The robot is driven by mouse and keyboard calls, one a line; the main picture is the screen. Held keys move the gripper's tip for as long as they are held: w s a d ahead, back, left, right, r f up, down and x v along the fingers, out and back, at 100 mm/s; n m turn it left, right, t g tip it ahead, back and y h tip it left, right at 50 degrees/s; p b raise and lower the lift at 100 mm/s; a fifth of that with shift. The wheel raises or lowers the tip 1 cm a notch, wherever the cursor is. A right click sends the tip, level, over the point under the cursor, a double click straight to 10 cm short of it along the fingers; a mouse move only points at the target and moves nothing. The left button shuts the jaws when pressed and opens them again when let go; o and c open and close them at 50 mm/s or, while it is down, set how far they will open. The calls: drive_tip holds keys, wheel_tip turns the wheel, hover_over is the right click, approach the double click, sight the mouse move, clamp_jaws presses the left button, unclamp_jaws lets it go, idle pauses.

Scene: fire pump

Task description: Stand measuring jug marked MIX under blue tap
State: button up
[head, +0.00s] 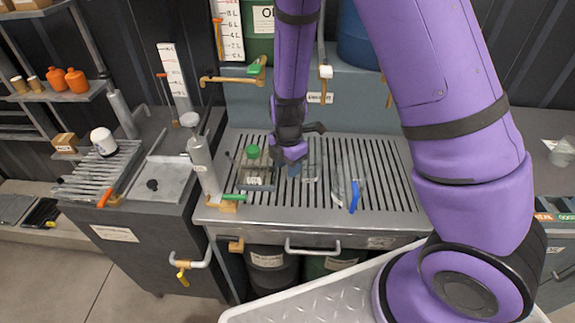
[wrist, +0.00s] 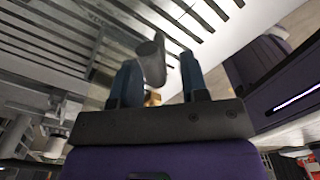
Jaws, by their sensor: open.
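Two clear vessels stand on the slatted drain top: one clear jug (head: 312,168) just right of my gripper, and one clear jug with a blue handle (head: 354,190) further right. I cannot read MIX on either. My gripper (head: 293,170) is low over the slats, open, with nothing visibly held. Its two blue fingers also show in the wrist view (wrist: 158,78), with a grey metal cylinder seen between them. A tap with a white handle (head: 325,72) and one with a green handle (head: 254,68) are at the back. No blue tap handle shows; my arm hides part of the back right.
The slatted drain top (head: 265,215) has a small caddy with a green-topped item (head: 253,165) at its left. A grey metal post (head: 203,165) with brass fittings stands at the left edge. A blue barrel (head: 356,38) is behind. Slats at the front middle are clear.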

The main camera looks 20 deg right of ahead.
wheel_tip(320, 180, up, 12)
idle(0.5)
